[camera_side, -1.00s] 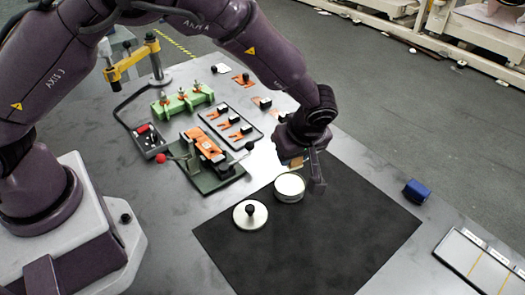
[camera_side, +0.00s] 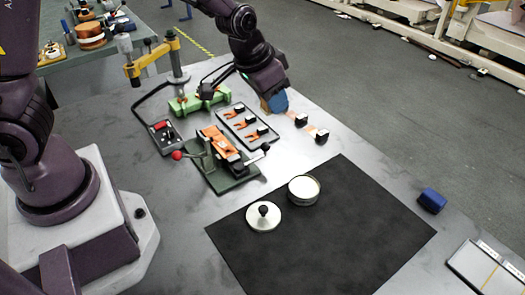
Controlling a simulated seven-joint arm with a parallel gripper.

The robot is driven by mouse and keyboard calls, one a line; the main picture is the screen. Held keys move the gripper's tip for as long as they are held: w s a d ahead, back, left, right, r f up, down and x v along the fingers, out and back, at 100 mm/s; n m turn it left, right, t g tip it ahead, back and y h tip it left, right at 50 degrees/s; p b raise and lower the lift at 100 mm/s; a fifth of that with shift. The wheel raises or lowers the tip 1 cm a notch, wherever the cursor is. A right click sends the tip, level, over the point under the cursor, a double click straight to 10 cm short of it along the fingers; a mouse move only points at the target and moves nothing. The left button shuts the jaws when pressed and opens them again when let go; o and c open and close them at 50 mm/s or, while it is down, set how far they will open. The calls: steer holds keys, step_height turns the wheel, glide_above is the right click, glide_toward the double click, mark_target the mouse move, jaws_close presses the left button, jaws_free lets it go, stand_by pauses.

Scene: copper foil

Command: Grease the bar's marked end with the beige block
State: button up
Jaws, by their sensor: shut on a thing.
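My gripper (camera_side: 273,103) is shut on the beige block (camera_side: 265,106), of which a small tan-brown part shows below the jaws. A blue patch beside the block is too small to identify. The gripper is low at the far end of a row of copper strips with black blocks, (camera_side: 300,119) and (camera_side: 320,136). I cannot tell whether the block touches anything. What lies under the gripper is hidden. I cannot make out which bar has the marked end. An open round tin (camera_side: 303,190) with a pale filling stands on the black mat (camera_side: 330,235).
The tin's lid (camera_side: 263,217) with a black knob lies beside it. A green clamp (camera_side: 232,178) holding copper parts, a tray (camera_side: 247,127) of copper pieces and a green fixture (camera_side: 198,100) stand left of the gripper. A blue block (camera_side: 432,200) lies at the right.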

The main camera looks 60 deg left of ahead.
step_height(320, 180, up, 3)
steer(key=a+n, duration=0.1)
steer(key=a, duration=0.2)
steer(key=n+g+y, duration=0.4)
steer(key=n+y, duration=0.1)
steer(key=n, duration=1.3)
glide_above(216, 134)
steer(key=d, duration=0.1)
step_height(216, 134, down, 11)
steer(key=shift+s+d+f, duration=0.1)
steer(key=shift+s+f, duration=0.05)
steer(key=shift+f, duration=3.4)
steer(key=shift+a+f, duration=0.25)
steer(key=shift+a, duration=0.45)
steer(key=shift+c, duration=0.3)
steer(key=shift+a, duration=2.25)
steer(key=shift+d, duration=2.95)
step_height(216, 134, up, 8)
